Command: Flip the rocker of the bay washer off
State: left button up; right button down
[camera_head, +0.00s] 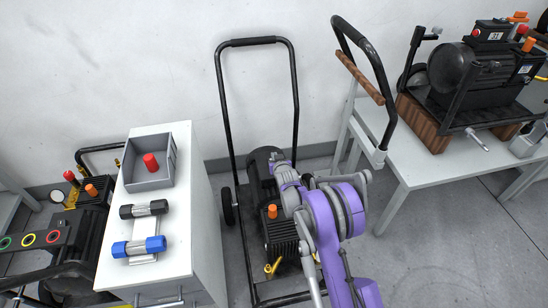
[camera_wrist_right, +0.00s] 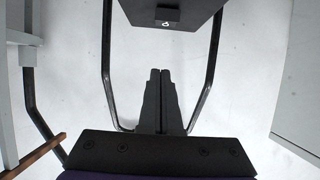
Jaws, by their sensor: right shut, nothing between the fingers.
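The bay washer, a black machine (camera_head: 279,232) with a tall black push handle (camera_head: 254,41), stands on the floor in the middle of the head view. My purple right arm reaches over it from the lower right and hides part of it. In the right wrist view my right gripper (camera_wrist_right: 160,74) is shut and empty. Its tips point toward a dark box (camera_wrist_right: 170,5) with a small black switch-like piece (camera_wrist_right: 168,24) bearing a white mark. A gap shows between tips and box in the picture. Whether this piece is the rocker, and its position, I cannot tell. My left gripper is out of view.
A white cabinet (camera_head: 197,229) left of the washer carries a grey bin (camera_head: 150,181) with a red cylinder and two dumbbell-shaped parts. Another machine (camera_head: 485,73) stands on a table at right.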

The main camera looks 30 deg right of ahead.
jog(key=s+r, duration=0.2)
jog(key=s+a+r, duration=0.1)
jog(key=s, duration=0.1)
jog(key=shift+r+p, duration=0.35)
